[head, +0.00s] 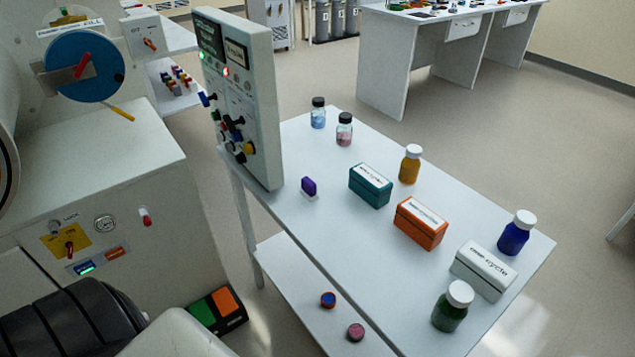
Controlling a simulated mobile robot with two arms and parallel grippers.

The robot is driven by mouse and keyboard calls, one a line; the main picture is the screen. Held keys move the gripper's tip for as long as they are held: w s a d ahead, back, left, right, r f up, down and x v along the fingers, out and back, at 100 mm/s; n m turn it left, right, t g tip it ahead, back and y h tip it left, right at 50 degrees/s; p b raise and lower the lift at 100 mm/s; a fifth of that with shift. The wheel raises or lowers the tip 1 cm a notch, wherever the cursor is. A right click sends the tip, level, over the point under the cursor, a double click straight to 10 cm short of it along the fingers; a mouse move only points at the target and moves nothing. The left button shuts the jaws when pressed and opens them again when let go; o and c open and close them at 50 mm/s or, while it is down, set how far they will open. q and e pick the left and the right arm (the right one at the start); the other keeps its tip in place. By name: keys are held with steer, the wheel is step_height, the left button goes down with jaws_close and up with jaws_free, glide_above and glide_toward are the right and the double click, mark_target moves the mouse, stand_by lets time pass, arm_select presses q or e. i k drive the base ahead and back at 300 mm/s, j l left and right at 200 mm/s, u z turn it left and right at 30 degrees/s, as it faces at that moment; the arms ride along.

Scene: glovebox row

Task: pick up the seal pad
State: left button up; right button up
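No object in the head view carries a readable seal pad label, so I cannot tell for certain which one it is. A small purple block (308,185) with a pale base stands on the white table (290,215), near its left edge and just right of the grey control panel. Neither of my grippers is in view, and nothing is seen held.
Teal (370,185), orange (421,223) and white (484,270) boxes and several bottles stand on the table. The tall control panel (255,110) stands at its left end. A cabinet (130,190) fills the left. Floor (470,150) is open beyond the table.

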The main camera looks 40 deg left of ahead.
mark_target(308, 189)
steer(key=u, duration=2.7)
steer(key=z, duration=1.55)
steer(key=i+j+z, duration=0.2)
steer(key=i+j, duration=0.15)
steer(key=j, duration=0.15)
